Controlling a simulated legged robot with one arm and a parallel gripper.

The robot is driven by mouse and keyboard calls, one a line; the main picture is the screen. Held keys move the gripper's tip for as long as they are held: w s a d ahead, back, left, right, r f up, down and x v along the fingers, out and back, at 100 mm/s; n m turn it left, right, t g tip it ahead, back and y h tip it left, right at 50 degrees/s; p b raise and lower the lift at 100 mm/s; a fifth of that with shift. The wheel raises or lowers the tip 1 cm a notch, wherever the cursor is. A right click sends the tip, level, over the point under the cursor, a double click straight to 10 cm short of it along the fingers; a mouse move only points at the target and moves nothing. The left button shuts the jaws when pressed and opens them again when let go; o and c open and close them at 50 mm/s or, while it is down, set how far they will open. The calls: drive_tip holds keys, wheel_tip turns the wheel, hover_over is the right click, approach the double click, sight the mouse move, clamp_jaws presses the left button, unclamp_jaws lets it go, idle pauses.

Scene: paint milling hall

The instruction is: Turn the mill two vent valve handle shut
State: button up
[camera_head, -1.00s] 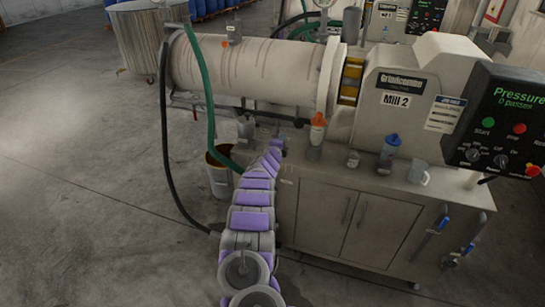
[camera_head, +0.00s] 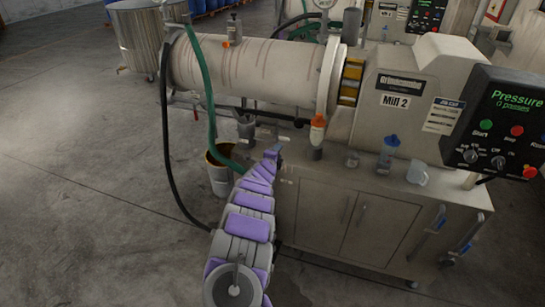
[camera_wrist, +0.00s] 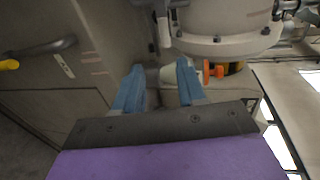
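Mill 2 (camera_head: 400,82) stands across the head view, with its pale horizontal barrel (camera_head: 265,68) to the left. A small orange-based fitting (camera_head: 233,30) sits on top of the barrel; I cannot tell whether it is the vent valve. My gripper (camera_head: 272,155) is small and low by the cabinet top, beneath the barrel. In the wrist view, my gripper's two blue fingers (camera_wrist: 158,85) are apart. A pale rounded part shows between and behind them. An orange handle-like part (camera_wrist: 212,72) shows just right of the right finger, apparently outside the grip. Contact is unclear.
The cabinet top holds an orange-capped bottle (camera_head: 317,130), a blue-capped bottle (camera_head: 388,152) and a clear jug (camera_head: 418,172). A green hose (camera_head: 207,85) and a black hose (camera_head: 167,140) hang at left. A bucket (camera_head: 219,175) stands below. Open floor lies left.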

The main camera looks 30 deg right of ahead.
drive_tip(key=shift+p+v, duration=0.7)
drive_tip(key=shift+v, duration=1.65)
drive_tip(key=shift+w+a+r, duration=0.1)
drive_tip(key=shift+w, duration=0.1)
